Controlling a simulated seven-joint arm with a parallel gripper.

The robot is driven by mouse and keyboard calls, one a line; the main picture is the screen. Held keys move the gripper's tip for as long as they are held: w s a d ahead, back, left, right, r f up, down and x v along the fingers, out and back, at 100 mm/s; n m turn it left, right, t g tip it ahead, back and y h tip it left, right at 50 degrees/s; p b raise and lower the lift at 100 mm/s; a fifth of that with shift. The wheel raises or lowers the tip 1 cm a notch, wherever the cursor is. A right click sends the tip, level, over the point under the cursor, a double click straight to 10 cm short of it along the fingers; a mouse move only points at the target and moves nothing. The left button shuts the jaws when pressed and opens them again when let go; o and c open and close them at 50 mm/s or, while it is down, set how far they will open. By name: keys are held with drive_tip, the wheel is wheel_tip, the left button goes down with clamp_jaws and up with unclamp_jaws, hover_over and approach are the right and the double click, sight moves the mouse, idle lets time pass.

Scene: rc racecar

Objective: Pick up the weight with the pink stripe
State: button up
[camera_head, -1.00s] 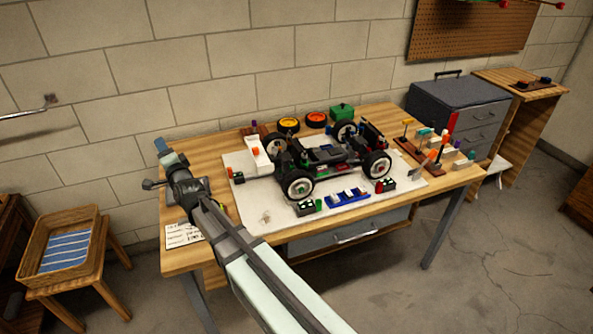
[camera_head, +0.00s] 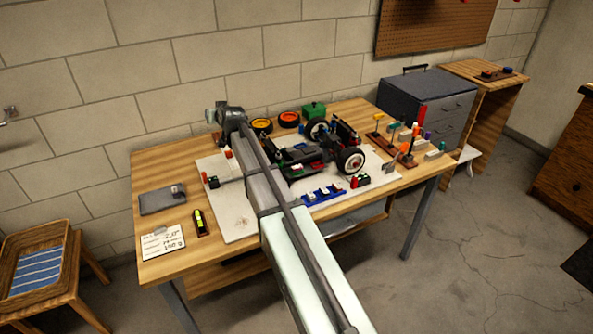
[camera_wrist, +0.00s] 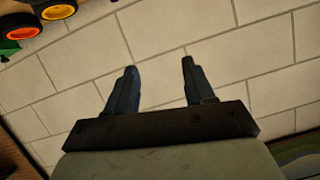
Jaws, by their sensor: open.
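I cannot make out a pink stripe on any object. Small grey blocks (camera_head: 390,169) with coloured tops stand by the rack at the table's right end, too small to tell their stripes. My gripper (camera_wrist: 160,68) is open and empty in the wrist view, its two dark fingers apart before the block wall. In the head view my arm reaches over the table's left half, its end above the back left edge. My arm hides part of the mat and the left side of the car.
The racecar chassis (camera_head: 318,158) stands on a pale mat (camera_head: 236,222). A brown rack (camera_head: 396,152) holds upright tools. A grey case (camera_head: 162,199) and a written card (camera_head: 161,240) lie at left.

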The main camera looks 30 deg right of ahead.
drive_tip(key=s+d+f+n+g, duration=0.1)
drive_tip(key=d+f+n+g, duration=0.3)
drive_tip(key=d, duration=0.3)
drive_tip(key=n+g+h, duration=0.1)
drive_tip(key=n+g, duration=0.9)
drive_tip(key=n, duration=0.5)
hover_over(297, 169)
drive_tip(key=w+d, duration=0.1)
drive_tip(key=d, duration=0.1)
drive_tip(key=f, duration=0.1)
wheel_tip(297, 169, down, 14)
drive_tip(key=shift+d+r, duration=0.1)
drive_tip(key=shift+r, duration=0.05)
drive_tip(key=shift+c, duration=0.3)
clamp_jaws()
